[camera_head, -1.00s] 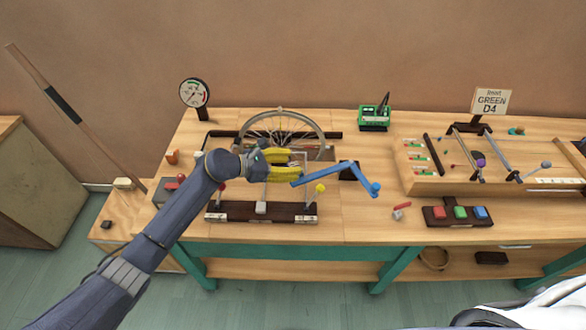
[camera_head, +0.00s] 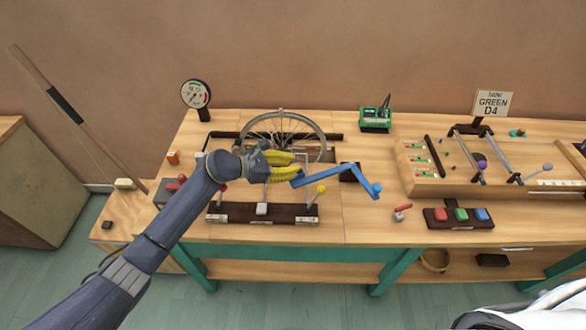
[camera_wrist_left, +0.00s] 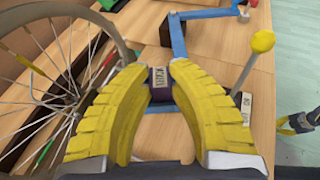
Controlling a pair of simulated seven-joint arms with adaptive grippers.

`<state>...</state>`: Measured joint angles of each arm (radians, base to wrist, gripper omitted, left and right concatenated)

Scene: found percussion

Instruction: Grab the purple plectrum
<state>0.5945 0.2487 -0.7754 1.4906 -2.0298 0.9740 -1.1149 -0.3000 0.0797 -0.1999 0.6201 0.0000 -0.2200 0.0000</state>
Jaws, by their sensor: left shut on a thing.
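A dark purplish block with a pale label, which looks like the purple plectrum (camera_wrist_left: 160,86), sits between the yellow fingers in the left wrist view. It is at the free end of a jointed blue arm (camera_head: 328,172); the fingers hide its sides. My left gripper (camera_head: 296,167) is shut on it, above the bench, in front of the spoked wheel (camera_head: 283,136). In the head view, the fingers and the blue arm's end hide the block.
A dark base (camera_head: 240,212) with a yellow-ball lever (camera_head: 321,190) stands in front of the gripper. Right of the blue arm are a red-tipped piece (camera_head: 402,210), a block of coloured buttons (camera_head: 459,215) and a wooden tray (camera_head: 420,187). A gauge (camera_head: 195,94) stands at back left.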

